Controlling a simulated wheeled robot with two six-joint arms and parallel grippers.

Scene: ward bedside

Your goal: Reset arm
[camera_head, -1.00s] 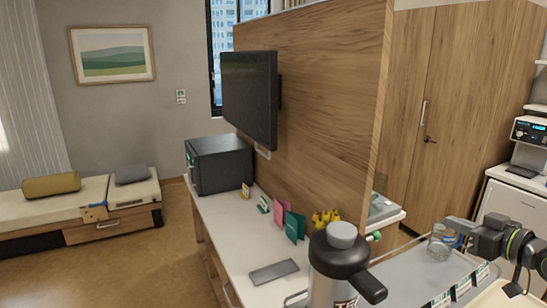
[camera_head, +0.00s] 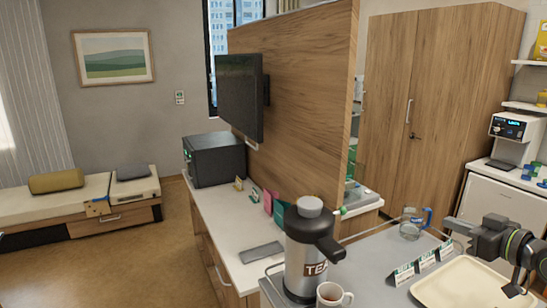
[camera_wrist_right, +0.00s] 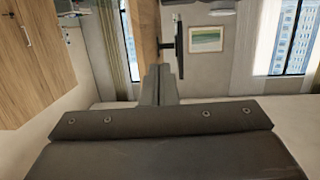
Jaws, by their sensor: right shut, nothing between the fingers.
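My right gripper (camera_head: 450,223) comes in from the right in the head view, dark grey, with its fingers pointing left. It is shut and empty, held above the back of the beige tray (camera_head: 425,291) on the grey counter. Its closed fingers also show in the right wrist view (camera_wrist_right: 161,84), with nothing between them. A clear jug with a blue handle (camera_head: 410,226) stands to the left of the fingertips, apart from them. My left gripper is not in view.
A steel tea flask (camera_head: 299,254) and a white cup of tea (camera_head: 330,295) stand on the counter (camera_head: 369,255), left of the tray. Several small label cards (camera_head: 425,262) line the tray's left side. A wooden partition (camera_head: 300,95) rises behind. The floor at left is clear.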

